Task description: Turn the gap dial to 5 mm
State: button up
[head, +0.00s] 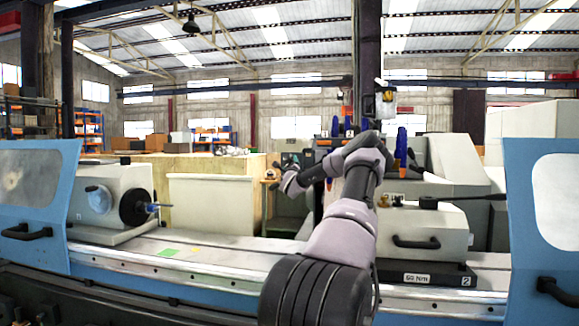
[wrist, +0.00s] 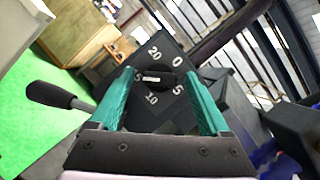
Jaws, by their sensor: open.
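The gap dial is a black knob (wrist: 153,78) with a white mark, on a dark plate (wrist: 170,50) with white numbers 0, 5, 10 and 20 around it in the wrist view. Another number at the left is partly hidden. The white mark is on the knob's left part, on the side away from 0 and 5. My gripper (wrist: 160,74) has its two teal fingers apart, one to each side of the knob. I cannot tell whether they touch it. In the head view my arm reaches toward the back of the machine, and the dial is too small to read.
A black-handled lever (wrist: 55,95) sticks out left of my gripper in the wrist view. In the head view a grey workhead (head: 110,195) stands at left and a block with a handle (head: 425,230) at right. Blue doors (head: 35,205) flank the bed.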

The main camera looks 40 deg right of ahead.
jog(key=shift+c, duration=0.3)
grip_shut()
